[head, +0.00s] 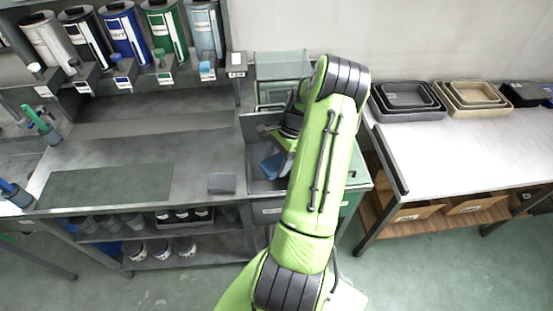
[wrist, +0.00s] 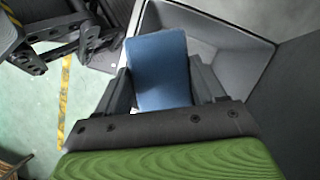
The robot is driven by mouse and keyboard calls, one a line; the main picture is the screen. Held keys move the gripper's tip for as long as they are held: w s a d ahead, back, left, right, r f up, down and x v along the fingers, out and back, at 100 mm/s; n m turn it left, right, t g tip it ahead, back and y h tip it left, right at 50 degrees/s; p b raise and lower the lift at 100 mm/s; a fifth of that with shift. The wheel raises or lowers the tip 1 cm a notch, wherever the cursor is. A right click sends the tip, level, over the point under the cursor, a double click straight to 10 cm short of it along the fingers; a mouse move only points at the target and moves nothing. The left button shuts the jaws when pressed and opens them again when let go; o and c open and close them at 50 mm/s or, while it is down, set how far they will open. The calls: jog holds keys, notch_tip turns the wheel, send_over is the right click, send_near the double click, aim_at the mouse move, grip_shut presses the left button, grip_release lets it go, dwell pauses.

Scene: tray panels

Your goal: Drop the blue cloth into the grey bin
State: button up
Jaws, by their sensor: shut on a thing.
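My gripper (wrist: 160,85) is shut on the blue cloth (wrist: 158,62), which shows between its two dark fingers in the wrist view. In the head view the blue cloth (head: 273,165) is partly hidden by my green arm. The grey bin (wrist: 245,42) lies behind and to the right of the cloth in the wrist view, with its inside partly visible. In the head view the grey bin (head: 253,133) is at the right end of the workbench, and the cloth is over its opening. I cannot tell how high above the bin floor the cloth is.
Several colored canisters (head: 124,36) stand on the rack at the back left. A dark green mat (head: 107,187) and a small grey block (head: 222,183) lie on the bench. Nested trays (head: 407,99) stand on the right table (head: 470,150), whose front is clear.

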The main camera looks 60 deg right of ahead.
aim_at(277, 162)
jog(key=shift+f+b, duration=0.3)
jog(key=shift+f, duration=0.45)
jog(key=shift+r, duration=0.1)
jog(key=o, duration=1.5)
jog(key=shift+r, duration=0.1)
notch_tip(277, 162, up, 10)
jog(key=shift+f+p, duration=0.1)
jog(key=shift+p, duration=0.7)
